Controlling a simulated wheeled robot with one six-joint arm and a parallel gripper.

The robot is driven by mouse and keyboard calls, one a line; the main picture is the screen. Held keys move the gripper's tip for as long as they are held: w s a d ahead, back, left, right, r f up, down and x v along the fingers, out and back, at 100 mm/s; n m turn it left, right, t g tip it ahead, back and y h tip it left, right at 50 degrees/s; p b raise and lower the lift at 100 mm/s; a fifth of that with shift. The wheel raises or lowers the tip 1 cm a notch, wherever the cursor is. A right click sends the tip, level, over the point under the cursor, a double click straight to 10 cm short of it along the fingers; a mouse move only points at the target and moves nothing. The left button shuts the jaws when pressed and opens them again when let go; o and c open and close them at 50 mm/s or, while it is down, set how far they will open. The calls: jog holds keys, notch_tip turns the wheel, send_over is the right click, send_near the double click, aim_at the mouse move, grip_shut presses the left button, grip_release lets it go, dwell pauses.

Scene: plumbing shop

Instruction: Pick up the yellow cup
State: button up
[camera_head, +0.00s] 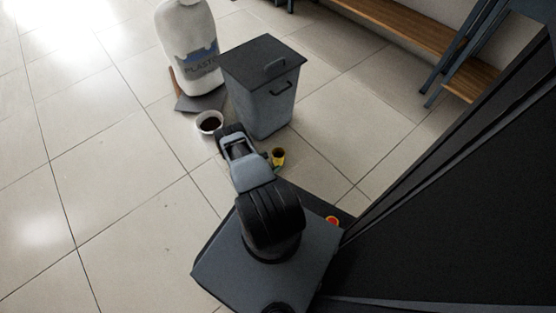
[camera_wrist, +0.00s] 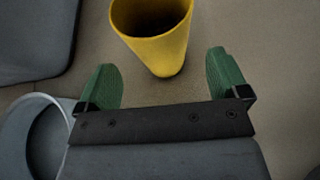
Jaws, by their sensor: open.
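A grey lidded bin (camera_head: 264,100) stands close behind the cup. A white bowl with dark contents (camera_head: 209,122) sits left of it, near a white plastic sack (camera_head: 188,50). A wooden bench (camera_head: 410,35) is at the upper right. The floor at left is clear.

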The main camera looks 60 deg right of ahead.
aim_at(274, 160)
jog(key=b+x, duration=0.1)
jog(key=x, duration=0.2)
jog(key=shift+s+d+f+b, duration=0.1)
jog(key=shift+d+f+b, duration=0.15)
jog(key=shift+f+b, duration=0.1)
jog(key=shift+s+d, duration=0.15)
jog(key=shift+d, duration=0.3)
jog(key=c, duration=1)
